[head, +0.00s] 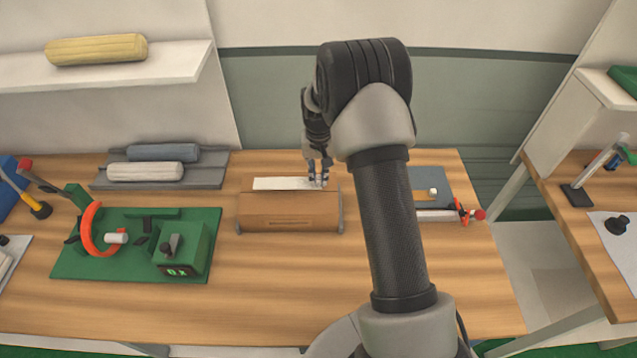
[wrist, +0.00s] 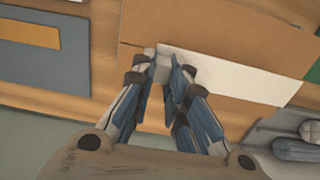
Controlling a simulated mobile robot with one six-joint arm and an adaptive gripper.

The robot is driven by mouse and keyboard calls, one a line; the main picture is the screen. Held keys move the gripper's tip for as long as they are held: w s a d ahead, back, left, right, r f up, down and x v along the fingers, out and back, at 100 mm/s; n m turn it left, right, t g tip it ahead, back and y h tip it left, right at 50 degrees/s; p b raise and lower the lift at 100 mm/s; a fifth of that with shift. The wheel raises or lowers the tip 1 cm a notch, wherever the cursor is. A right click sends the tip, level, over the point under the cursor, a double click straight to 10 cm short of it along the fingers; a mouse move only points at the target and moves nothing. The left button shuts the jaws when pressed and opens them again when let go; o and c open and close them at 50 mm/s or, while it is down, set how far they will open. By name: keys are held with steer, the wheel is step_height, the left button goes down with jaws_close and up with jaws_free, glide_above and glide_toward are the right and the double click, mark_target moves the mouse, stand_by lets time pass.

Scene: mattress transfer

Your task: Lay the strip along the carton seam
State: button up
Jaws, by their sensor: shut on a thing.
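A brown carton (head: 288,212) stands on the wooden table near the middle of the head view. Its top also fills the centre of the wrist view (wrist: 190,30). A white strip (head: 280,184) lies across the carton's top, and it shows as a long white band in the wrist view (wrist: 245,82). My gripper (head: 318,181) is at the strip's right end in the head view, shut on that end. In the wrist view my gripper's fingers (wrist: 165,80) pinch the strip's end. Whether the whole strip touches the carton top, I cannot tell.
A green board (head: 75,262) with an orange ring (head: 92,240) lies left of the carton. A grey tray (head: 210,178) with two rolls is behind left. A blue-grey board (head: 432,182) lies to the right. The table front is clear.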

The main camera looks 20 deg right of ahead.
mark_target(319, 183)
steer(key=shift+f, duration=1.9)
steer(key=shift+f+b, duration=0.1)
steer(key=shift+b, duration=0.25)
steer(key=o, duration=0.7)
